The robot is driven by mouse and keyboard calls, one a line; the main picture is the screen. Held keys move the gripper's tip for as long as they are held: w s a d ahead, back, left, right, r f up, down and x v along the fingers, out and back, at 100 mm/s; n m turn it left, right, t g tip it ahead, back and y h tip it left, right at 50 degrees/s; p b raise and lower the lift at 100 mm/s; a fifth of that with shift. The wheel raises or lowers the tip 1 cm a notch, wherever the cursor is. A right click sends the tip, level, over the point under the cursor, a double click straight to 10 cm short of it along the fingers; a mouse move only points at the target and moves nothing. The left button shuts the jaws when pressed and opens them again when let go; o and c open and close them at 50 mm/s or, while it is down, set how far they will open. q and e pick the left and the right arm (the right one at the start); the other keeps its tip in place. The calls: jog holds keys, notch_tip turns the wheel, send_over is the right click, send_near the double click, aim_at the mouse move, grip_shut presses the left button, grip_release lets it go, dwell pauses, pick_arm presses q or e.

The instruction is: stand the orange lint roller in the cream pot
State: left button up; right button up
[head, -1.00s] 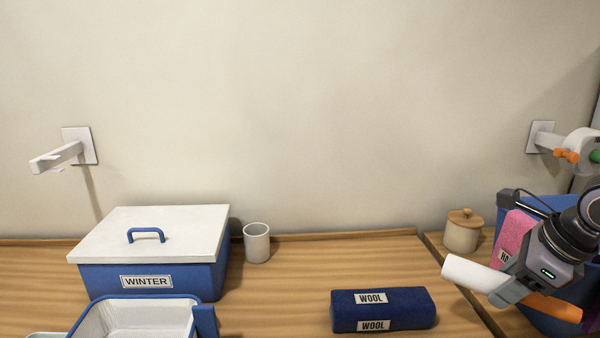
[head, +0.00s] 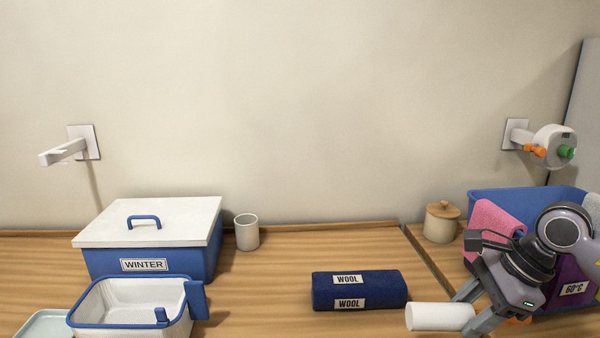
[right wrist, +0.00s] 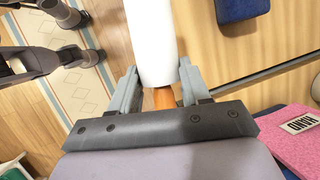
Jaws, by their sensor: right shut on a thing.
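The lint roller has a white roll (head: 440,317) and an orange handle (head: 518,322). My right gripper (head: 473,306) is shut on it and holds it tilted near the front right of the wooden top. In the right wrist view the fingers (right wrist: 158,82) close around the orange handle (right wrist: 165,98) just below the white roll (right wrist: 153,45). The open cream pot (head: 247,232) stands upright at the back, right of the WINTER box, far left of the roller. Its inside floor is hidden. I cannot make out my left gripper.
The blue WINTER box (head: 146,238) and an open blue-rimmed basket (head: 132,308) stand at left. A navy WOOL roll (head: 358,290) lies between the roller and the pot. A wood-lidded jar (head: 440,223) and a blue bin (head: 520,200) are at right. The top before the pot is clear.

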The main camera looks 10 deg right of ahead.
jog(key=a+f+n+g, duration=0.1)
jog(key=a+n, duration=0.1)
jog(key=a+f+n+g, duration=0.1)
jog(key=a+n, duration=0.1)
jog(key=n, duration=0.1)
jog(key=a+n+g+y, duration=0.1)
jog(key=a+n, duration=0.1)
jog(key=shift+w+f+n, duration=0.15)
jog(key=shift+f+n, duration=0.15)
jog(key=shift+f, duration=0.1)
jog(key=s+a+f+n+g+h, duration=0.1)
jog(key=a+f+n+g+h, duration=0.1)
jog(key=a+n, duration=0.5)
jog(key=n+g+h, duration=0.1)
jog(key=n+g, duration=0.1)
jog(key=n, duration=0.3)
jog(key=shift+a+f+n, duration=0.15)
jog(key=shift+a+n, duration=0.05)
jog(key=shift+n, duration=0.1)
jog(key=shift+a, duration=0.1)
